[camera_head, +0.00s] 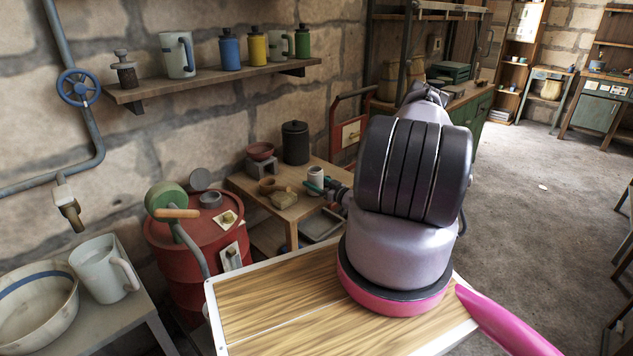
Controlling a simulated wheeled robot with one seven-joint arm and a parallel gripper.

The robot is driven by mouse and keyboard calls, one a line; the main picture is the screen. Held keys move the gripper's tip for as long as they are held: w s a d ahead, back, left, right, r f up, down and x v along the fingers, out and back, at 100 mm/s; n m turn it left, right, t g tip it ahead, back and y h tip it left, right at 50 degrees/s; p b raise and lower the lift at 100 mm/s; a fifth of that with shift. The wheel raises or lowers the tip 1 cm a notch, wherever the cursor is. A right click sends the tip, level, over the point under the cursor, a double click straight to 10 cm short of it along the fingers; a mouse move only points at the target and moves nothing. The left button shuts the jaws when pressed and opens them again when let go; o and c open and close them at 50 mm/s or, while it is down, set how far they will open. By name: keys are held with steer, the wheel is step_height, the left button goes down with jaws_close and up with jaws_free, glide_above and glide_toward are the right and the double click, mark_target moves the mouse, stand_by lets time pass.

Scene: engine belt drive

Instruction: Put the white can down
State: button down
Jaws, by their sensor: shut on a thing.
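The white can (316,175) is small and pale, upright, at the right end of the low wooden table (239,184) in the middle of the head view. My gripper (317,186) reaches in from the right and is shut on the can. My arm hides part of the gripper and the table's right end. I cannot tell whether the can's base touches the table top.
A red drum (183,250) is to the left. A shelf (215,80) with mugs and bottles hangs above.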

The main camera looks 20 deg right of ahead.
steer(key=shift+f, duration=0.2)
jaws_free()
